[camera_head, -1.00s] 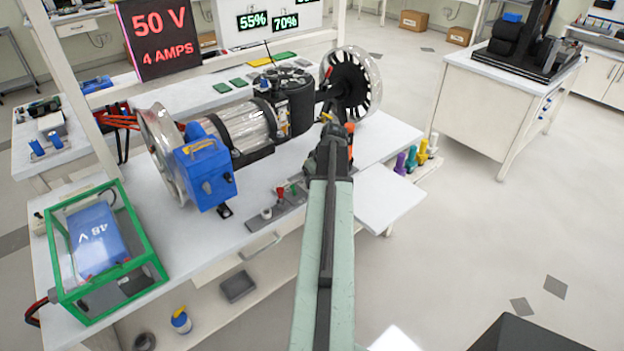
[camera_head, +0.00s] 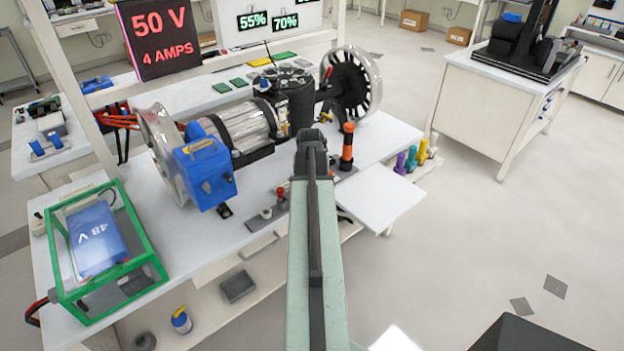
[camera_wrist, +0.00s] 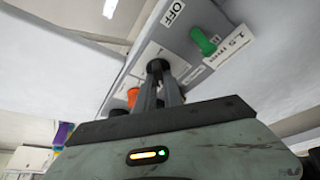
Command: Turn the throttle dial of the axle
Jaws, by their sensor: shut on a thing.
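The axle (camera_head: 240,128) lies across the white workbench, with a wheel at each end and a motor between. A grey control panel (camera_wrist: 195,22) fills the top of the wrist view, with white labels reading OFF and 1.5 mm. My gripper (camera_wrist: 164,84) is shut on a round black knob on this panel, which I take for the throttle dial (camera_wrist: 157,65). The fingers hide part of the dial, so its angle is not readable. In the head view my arm hides the fingertips and the dial. A green knob (camera_wrist: 205,41) sits right of the dial.
A red knob (camera_head: 281,193) stands on the panel left of my arm. A black-and-orange upright handle (camera_head: 347,148) stands close right of my wrist. A blue box (camera_head: 205,176) and a green-framed battery case (camera_head: 150,262) are at left. Display (camera_head: 160,38) reads 50 V, 4 AMPS.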

